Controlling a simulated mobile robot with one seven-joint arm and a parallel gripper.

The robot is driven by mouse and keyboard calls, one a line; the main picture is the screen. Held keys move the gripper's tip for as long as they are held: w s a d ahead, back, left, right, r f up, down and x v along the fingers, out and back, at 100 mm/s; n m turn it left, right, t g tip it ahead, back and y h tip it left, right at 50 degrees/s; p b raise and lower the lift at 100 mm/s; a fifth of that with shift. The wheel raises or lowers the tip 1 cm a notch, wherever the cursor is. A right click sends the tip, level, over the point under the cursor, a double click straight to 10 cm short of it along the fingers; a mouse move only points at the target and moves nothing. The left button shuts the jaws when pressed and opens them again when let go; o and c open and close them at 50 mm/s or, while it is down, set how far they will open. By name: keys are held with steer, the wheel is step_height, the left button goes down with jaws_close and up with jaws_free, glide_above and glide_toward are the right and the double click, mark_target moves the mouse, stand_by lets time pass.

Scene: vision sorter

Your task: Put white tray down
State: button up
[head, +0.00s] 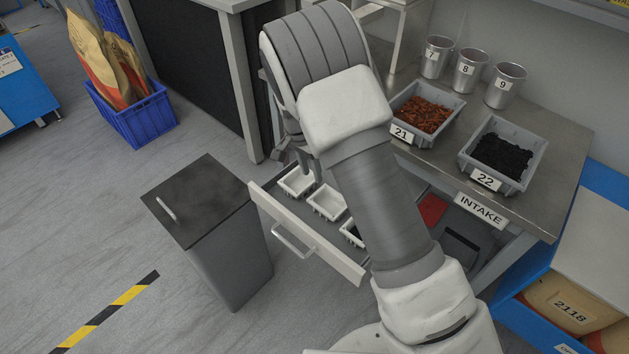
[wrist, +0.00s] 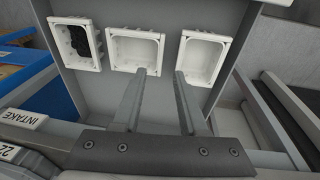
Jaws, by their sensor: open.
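Three white trays sit in a row in an open drawer (head: 346,262). The leftmost tray in the head view (head: 296,183) is empty; it is the right one in the wrist view (wrist: 201,58). The middle tray (head: 327,203) is also empty and shows in the wrist view (wrist: 135,52). The third tray (wrist: 76,46) holds dark pieces and is partly hidden by my arm in the head view. My gripper (wrist: 160,72) is open with nothing between its fingers. Its fingertips overlap the near edges of the middle and right trays; whether they touch is unclear.
A dark-topped grey cabinet (head: 207,200) stands left of the drawer. The steel table (head: 450,150) holds bin 21 (head: 426,110) with orange-brown pieces, bin 22 (head: 502,155) with black pieces, and metal cups (head: 470,70). A blue crate (head: 137,118) with bags stands at the back left.

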steer(key=shift+a+r, duration=0.15)
steer(key=shift+r, duration=0.95)
steer(key=shift+a+r, duration=0.1)
steer(key=shift+r, duration=0.95)
steer(key=s+d+r+n+t+y, duration=0.1)
steer(key=s+d+r+n, duration=0.1)
steer(key=s+d+r, duration=0.6)
steer(key=s+d+r+n+t+y, duration=0.15)
steer(key=d+r, duration=0.25)
steer(key=r, duration=0.9)
steer(key=s+d+r+n+t, duration=0.1)
steer(key=s+d, duration=0.3)
steer(key=s, duration=0.5)
steer(key=s+d+r+n+t, duration=0.1)
steer(key=s+d+r+n, duration=0.2)
steer(key=s, duration=0.6)
steer(key=shift+d+r+t+h, duration=0.35)
steer(key=shift+d, duration=0.1)
step_height(320, 180, up, 7)
steer(key=p, duration=0.6)
steer(key=shift+f+p, duration=0.2)
steer(key=shift+p, duration=0.2)
